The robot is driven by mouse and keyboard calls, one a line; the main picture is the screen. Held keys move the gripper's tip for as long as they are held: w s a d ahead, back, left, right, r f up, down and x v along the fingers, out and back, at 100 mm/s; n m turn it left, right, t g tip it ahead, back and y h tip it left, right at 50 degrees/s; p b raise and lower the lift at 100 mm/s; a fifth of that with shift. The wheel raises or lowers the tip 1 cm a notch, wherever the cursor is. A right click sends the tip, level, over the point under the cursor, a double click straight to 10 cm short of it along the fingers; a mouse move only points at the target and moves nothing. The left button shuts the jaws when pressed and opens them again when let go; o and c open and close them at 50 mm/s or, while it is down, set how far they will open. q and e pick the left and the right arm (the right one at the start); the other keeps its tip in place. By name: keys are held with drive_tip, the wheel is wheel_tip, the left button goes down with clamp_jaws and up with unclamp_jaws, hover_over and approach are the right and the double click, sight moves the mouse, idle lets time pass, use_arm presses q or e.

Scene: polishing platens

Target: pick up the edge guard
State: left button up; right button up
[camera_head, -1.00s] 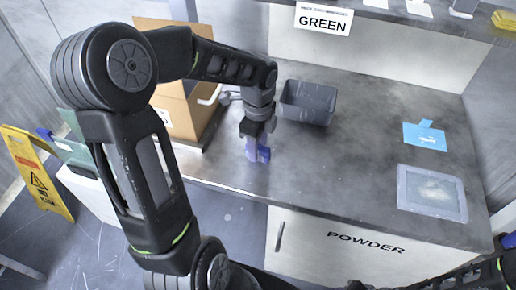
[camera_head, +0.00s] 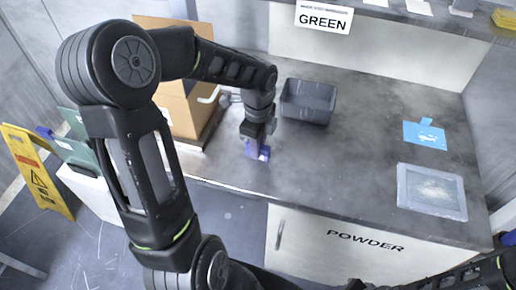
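A small blue piece, which looks like the edge guard (camera_head: 262,153), is on the grey counter near its front left edge. My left gripper (camera_head: 254,141) points down right at it, and its fingers overlap the blue piece in the picture. The fingertips are small and partly hidden, so I cannot tell whether they are closed on it. My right arm comes in at the lower right corner, and its gripper is not in view.
A dark grey bin (camera_head: 308,102) stands behind the gripper. A cardboard box (camera_head: 180,115) stands to the left. A blue item (camera_head: 425,134) and a grey framed tray (camera_head: 432,190) lie at the right. The counter's middle (camera_head: 345,165) is clear. A yellow floor sign (camera_head: 38,172) stands far left.

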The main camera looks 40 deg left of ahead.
use_arm(q)
clamp_jaws()
idle(0.3)
wheel_tip(320, 180, up, 10)
drive_tip(key=shift+b, duration=0.45)
idle(0.6)
